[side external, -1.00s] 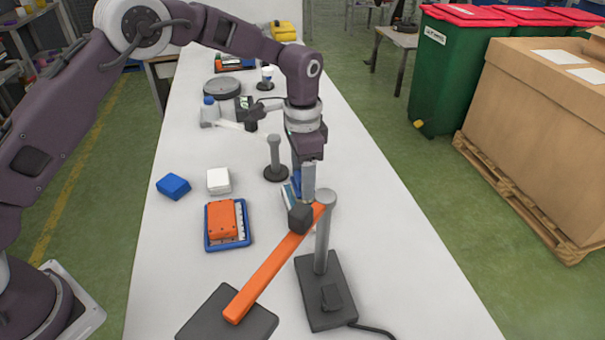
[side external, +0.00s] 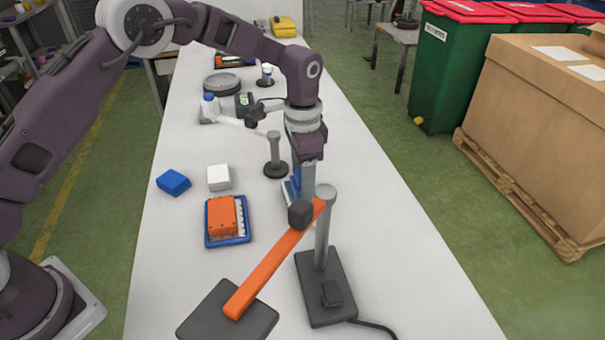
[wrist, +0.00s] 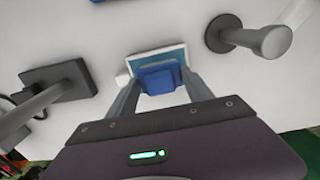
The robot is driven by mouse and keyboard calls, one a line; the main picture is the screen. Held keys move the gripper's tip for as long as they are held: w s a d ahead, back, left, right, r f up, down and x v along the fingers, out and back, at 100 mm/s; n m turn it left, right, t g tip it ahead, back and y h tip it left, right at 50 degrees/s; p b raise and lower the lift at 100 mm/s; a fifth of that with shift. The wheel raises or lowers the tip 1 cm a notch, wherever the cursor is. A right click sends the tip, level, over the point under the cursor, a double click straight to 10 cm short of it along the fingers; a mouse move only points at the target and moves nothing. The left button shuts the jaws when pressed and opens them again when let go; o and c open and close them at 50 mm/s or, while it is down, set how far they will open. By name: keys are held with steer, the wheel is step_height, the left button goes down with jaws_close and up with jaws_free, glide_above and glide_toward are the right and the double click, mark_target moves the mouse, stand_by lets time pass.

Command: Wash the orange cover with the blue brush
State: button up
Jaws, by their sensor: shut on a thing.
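The orange cover (side external: 221,215) lies on a blue-rimmed tray (side external: 212,241), left of my gripper. My gripper (side external: 303,192) points down over the right half of the table, partly hidden behind an orange bar. Its fingers are shut on a small blue block that looks like the blue brush (wrist: 160,78); blue also shows beside the fingers in the side view (side external: 289,189). Just beyond the block in the wrist view is a flat piece with a pale rim and teal middle (wrist: 157,57). I cannot tell whether the block touches it.
The orange bar (side external: 270,269) slants close in front of my gripper, beside a grey post (side external: 323,240). A second post (side external: 275,154) with a white bar stands behind. A loose blue block (side external: 173,182) and a white block (side external: 218,177) lie left. The table's right side is clear.

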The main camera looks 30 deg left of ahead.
steer(key=shift+r, duration=3.55)
steer(key=shift+a, duration=0.1)
